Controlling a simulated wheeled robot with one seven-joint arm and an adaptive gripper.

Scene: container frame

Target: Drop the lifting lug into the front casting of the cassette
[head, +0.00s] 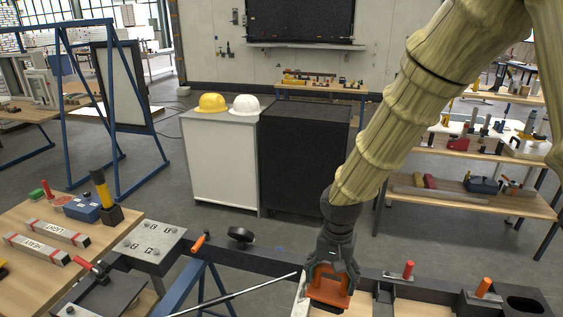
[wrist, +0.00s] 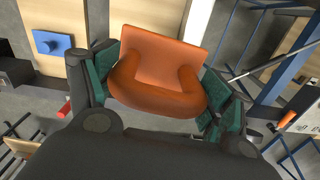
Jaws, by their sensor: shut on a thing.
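An orange lifting lug (head: 329,287) is held in my gripper (head: 335,272) above the dark frame at the bottom of the head view. In the wrist view the lug (wrist: 160,75) sits between the green-padded fingers of my gripper (wrist: 160,95), which touch it on both sides. Its rounded loop faces the palm and its flat part points away. A dark block with an oval opening (head: 525,304), which looks like a casting, is at the lower right, apart from the lug. I cannot tell whether it is the front casting of the cassette.
Orange- and red-handled pins (head: 483,288) stand on the dark rail right of my gripper. A thin rod (head: 245,294) slants to its left. A wooden bench (head: 30,222) at left holds labelled bars and a yellow-handled hammer (head: 101,190). Cabinets (head: 222,165) stand behind.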

